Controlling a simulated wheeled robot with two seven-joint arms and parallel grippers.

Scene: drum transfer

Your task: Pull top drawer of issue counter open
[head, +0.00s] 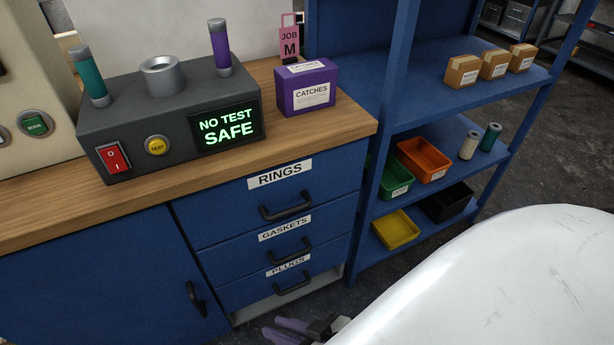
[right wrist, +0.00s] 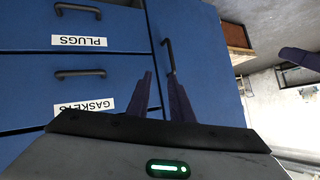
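The issue counter has a stack of blue drawers in the head view. The top drawer, labelled RINGS (head: 325,185), is shut flush, with a black bar handle (head: 287,207) across its front. Below it the GASKETS drawer (head: 235,245) and PLUGS drawer (head: 235,292) are shut too. My right gripper (head: 272,328) is low in front of the counter, below the PLUGS handle and apart from the top handle. In the right wrist view, which is upside down, its two dark fingers (right wrist: 160,78) stand apart with nothing between them. The RINGS handle is not visible there.
A cupboard door (head: 100,275) with a vertical handle (head: 196,299) is left of the drawers. A blue shelf rack (head: 455,85) with bins stands right. A grey test box (head: 170,115) and purple CATCHES box (head: 307,88) sit on the worktop.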

